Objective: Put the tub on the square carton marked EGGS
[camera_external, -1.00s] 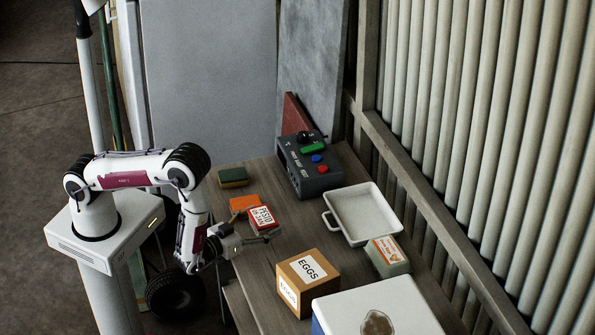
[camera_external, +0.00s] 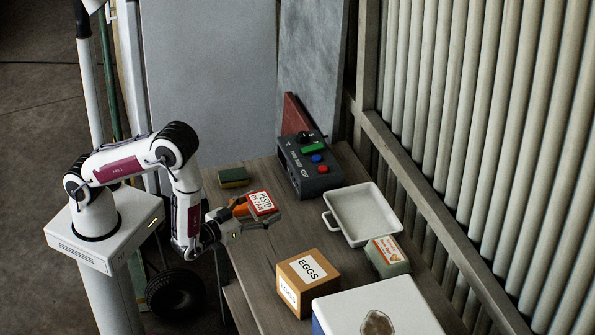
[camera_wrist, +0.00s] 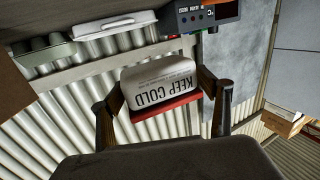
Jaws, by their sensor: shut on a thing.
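The tub, white with a red lid edge and a red-bordered top label, is held by my gripper (camera_external: 252,219). The tub (camera_external: 262,202) appears raised above the table's left part. In the wrist view, the tub (camera_wrist: 160,85) sits between the two fingers of my gripper (camera_wrist: 162,92), its KEEP COLD lettering upside down. The brown square carton marked EGGS (camera_external: 322,284) stands on the table, to the lower right of my gripper, with its top clear. A brown surface at the left edge of the wrist view may be this carton.
A white tray (camera_external: 381,228) and a grey-green box with an orange label (camera_external: 378,254) lie right of the carton. A large white-lidded box (camera_external: 345,315) stands close in front. A dark control box (camera_external: 320,176) is at the back.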

